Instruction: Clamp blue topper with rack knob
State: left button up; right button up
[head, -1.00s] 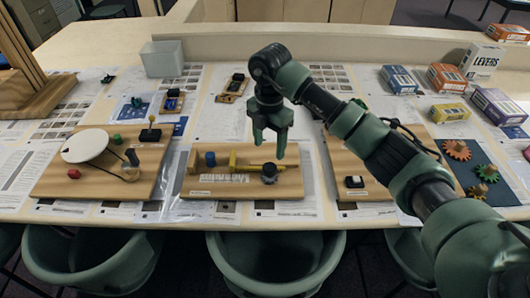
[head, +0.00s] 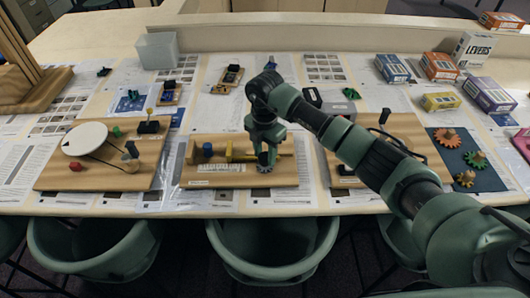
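The blue topper (head: 207,150) stands near the left end of the middle wooden board (head: 190,177), beside an upright block. A yellow rack (head: 240,153) lies along the board, its upright end to the right of the topper with a gap between. The dark rack knob (head: 264,168) sits toward the right on the rack. My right gripper (head: 265,157) points down over the knob, its fingers drawn in around it; they hide most of it. The knob still rests at the board. My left gripper is out of view.
The left board (head: 60,181) carries a white disc (head: 85,138) and small knobs. Another board (head: 335,175) lies to the right, partly behind my arm. Gears (head: 475,159) on a blue mat and several boxes (head: 439,67) fill the right side. A clear bin (head: 157,50) stands at the back.

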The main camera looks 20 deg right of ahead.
grip_shut()
